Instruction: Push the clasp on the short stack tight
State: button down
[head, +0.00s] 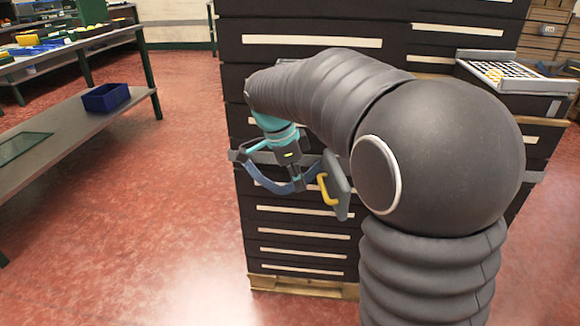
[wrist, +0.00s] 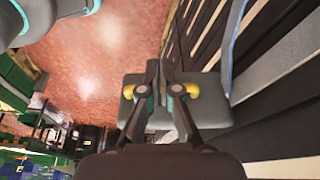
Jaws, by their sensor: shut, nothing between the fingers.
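The short stack (head: 300,225) is a pile of dark crates with pale label strips, standing on a wooden pallet. At its near left corner is the clasp, a grey plate (head: 342,190) with a yellow handle (head: 326,189); it stands tilted out from the stack. A blue strap (head: 268,184) curves in a slack arc beside it. My gripper (head: 298,186) is shut and empty, close to the clasp's left. In the wrist view my gripper (wrist: 164,68) lies in front of the grey plate (wrist: 213,105), covering the handle's middle; I cannot tell whether they touch.
A taller dark stack (head: 310,20) rises behind. A tray with a white grid (head: 510,75) sits at the right. A long bench (head: 70,140) with a blue bin (head: 106,97) stands at the left. The red floor (head: 190,180) between bench and stack is clear.

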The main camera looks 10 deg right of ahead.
jog(key=d, duration=0.3)
jog(key=shift+s+d+f, duration=0.1)
jog(key=shift+d+f, duration=0.1)
jog(key=shift+s, duration=0.1)
dwell(0.3)
